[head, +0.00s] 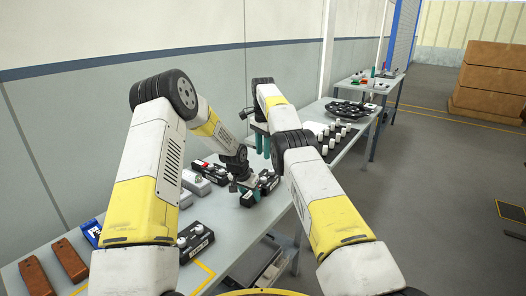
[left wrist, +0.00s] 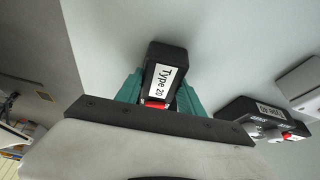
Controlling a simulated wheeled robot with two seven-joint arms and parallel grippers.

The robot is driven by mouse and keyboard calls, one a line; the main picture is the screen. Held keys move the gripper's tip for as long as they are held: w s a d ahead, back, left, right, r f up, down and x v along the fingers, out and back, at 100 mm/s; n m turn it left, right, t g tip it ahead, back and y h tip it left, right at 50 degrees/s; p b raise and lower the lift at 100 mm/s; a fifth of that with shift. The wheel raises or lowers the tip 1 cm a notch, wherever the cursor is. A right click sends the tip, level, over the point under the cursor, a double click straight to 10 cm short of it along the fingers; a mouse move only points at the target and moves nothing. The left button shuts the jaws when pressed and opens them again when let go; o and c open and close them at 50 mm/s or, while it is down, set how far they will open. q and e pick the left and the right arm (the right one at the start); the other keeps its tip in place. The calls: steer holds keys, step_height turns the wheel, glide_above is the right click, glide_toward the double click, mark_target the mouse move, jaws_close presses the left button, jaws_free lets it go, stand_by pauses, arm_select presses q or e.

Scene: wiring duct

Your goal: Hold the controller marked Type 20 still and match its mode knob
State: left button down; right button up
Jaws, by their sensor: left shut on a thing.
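The controller marked Type 20 (left wrist: 163,58) is a black box with a white label, seen in the left wrist view. It sits between the teal fingers of my left gripper (left wrist: 158,92), which is shut on it. A red part (left wrist: 154,104) shows at its near end; I cannot make out its mode knob or the setting. In the head view my left gripper (head: 245,187) is low over the table among black controllers, and partly hides the held one. My right gripper (head: 262,144) is above and beyond it, pointing down, its teal fingers apart and apparently empty.
Another labelled black controller (left wrist: 262,112) lies close to the right of the held one. A further black controller (head: 196,240), grey boxes (head: 196,183) and brown blocks (head: 70,261) are on the table (head: 238,232). White-topped pegs (head: 336,131) stand farther back.

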arm_select(q)
steer(key=c, duration=0.6)
jaws_free()
steer(key=shift+c, duration=0.2)
steer(key=shift+r, duration=0.1)
